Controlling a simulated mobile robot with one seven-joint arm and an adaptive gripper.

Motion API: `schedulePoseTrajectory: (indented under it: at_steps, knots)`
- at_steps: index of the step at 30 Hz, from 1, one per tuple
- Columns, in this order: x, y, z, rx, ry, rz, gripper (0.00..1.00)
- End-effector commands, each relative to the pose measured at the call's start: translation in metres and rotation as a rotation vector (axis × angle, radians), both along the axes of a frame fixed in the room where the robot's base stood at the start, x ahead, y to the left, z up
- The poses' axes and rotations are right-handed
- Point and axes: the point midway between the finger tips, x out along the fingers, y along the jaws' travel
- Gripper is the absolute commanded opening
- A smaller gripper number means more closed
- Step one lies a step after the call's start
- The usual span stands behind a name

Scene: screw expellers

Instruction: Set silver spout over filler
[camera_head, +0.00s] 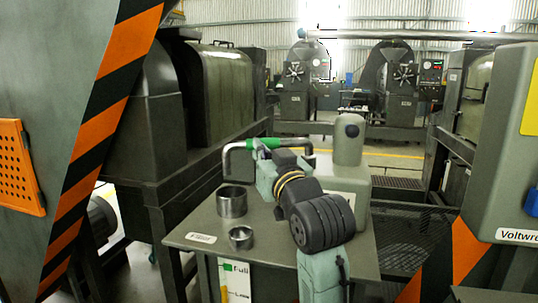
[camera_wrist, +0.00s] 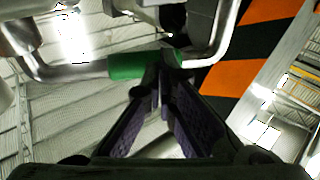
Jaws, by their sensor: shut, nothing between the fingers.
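A bent silver pipe, which looks like the spout (camera_head: 229,158), has a green sleeve (camera_head: 263,143) on its level stretch, above the small table. The wrist view shows the silver pipe (camera_wrist: 205,55) close up, with the green sleeve (camera_wrist: 125,66) at its middle. My gripper (camera_wrist: 163,68) is shut and empty, its fingertips overlapping the sleeve's right part in that view; I cannot tell whether they touch it. In the head view my arm hides most of the gripper. A grey housing with a domed post (camera_head: 348,145) stands behind my arm; I cannot tell whether it is the filler.
Two open metal cups, a larger one (camera_head: 232,203) and a smaller one (camera_head: 241,238), stand on the small table (camera_head: 190,232). Large machines flank the table on left (camera_head: 205,90) and right (camera_head: 505,150). A striped panel (camera_head: 110,100) fills the near left.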

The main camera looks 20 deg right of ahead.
Motion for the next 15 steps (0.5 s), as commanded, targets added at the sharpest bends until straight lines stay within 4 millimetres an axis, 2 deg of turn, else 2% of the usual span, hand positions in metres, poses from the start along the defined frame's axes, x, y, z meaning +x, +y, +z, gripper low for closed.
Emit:
schedulePoseTrajectory:
  at_steps: [6,15]
  knots:
    - [0.02,0.003,0.0,0.0,0.0,0.003,0.0]
    - [0.036,0.001,0.0,0.0,0.0,0.001,0.0]
